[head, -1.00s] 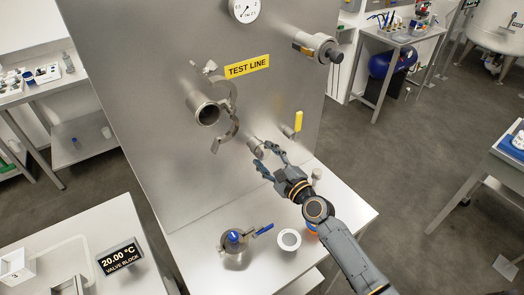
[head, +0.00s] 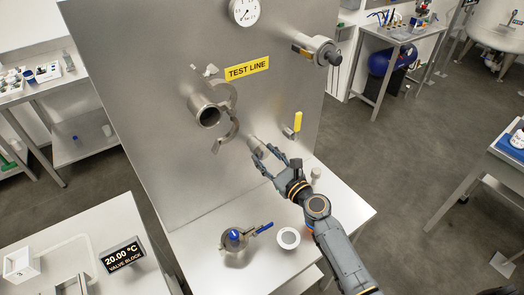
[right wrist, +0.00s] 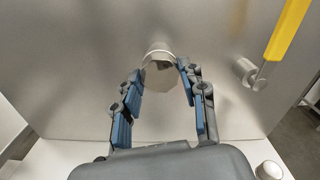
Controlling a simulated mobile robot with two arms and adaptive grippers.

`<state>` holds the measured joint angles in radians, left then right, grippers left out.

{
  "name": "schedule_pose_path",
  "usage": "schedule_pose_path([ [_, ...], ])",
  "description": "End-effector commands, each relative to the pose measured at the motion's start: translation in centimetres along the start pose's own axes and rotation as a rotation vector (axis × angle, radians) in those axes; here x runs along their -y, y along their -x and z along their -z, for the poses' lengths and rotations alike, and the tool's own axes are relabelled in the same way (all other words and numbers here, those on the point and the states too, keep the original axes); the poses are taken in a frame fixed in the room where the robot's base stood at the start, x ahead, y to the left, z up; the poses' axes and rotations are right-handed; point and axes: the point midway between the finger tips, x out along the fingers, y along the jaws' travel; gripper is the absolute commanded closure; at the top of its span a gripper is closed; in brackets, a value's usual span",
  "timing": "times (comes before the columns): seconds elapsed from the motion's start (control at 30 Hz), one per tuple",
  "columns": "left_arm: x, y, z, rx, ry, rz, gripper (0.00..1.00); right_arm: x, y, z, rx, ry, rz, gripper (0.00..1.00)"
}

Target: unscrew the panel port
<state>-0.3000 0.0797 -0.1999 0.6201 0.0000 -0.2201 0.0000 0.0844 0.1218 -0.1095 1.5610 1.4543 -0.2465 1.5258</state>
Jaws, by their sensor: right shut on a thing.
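The panel port (head: 255,144) is a small metal fitting low on the steel panel, below the TEST LINE label. In the right wrist view, its grey faceted body (right wrist: 158,76) sits between my fingers, with a pale ring behind it against the panel. My right gripper (head: 262,152) is shut on this port, one finger on each side. It also shows in the right wrist view (right wrist: 160,77). The fingers hide part of the port in the head view. My left gripper is not in view.
A yellow-handled valve (head: 297,123) juts out right of the port. An open clamp (head: 232,122) hangs by the large pipe (head: 208,115) at upper left. On the bench below are a blue-handled valve (head: 236,239), a white ring (head: 288,238) and a small cap (head: 316,172).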

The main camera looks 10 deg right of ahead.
Motion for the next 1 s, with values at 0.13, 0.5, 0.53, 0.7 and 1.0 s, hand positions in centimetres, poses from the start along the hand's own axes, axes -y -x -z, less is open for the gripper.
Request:
schedule_pose_path([
  [0.13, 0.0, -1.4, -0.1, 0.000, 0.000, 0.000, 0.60, -0.2, 0.0, 0.3, 0.002, 0.268, -0.004, 1.00],
  [0.5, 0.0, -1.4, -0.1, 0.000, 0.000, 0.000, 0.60, -0.1, 0.0, 0.0, 0.001, 0.429, -0.004, 1.00],
  [0.53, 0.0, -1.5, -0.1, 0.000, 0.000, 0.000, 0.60, -0.1, 0.0, 0.1, 0.001, 0.446, -0.004, 1.00],
  [0.7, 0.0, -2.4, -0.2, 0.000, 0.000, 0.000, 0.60, -0.1, 0.0, 0.1, 0.003, 0.754, -0.005, 1.00],
  [1.0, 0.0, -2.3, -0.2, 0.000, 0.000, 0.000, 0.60, -0.1, 0.0, 0.0, 0.002, 0.876, -0.004, 1.00],
])
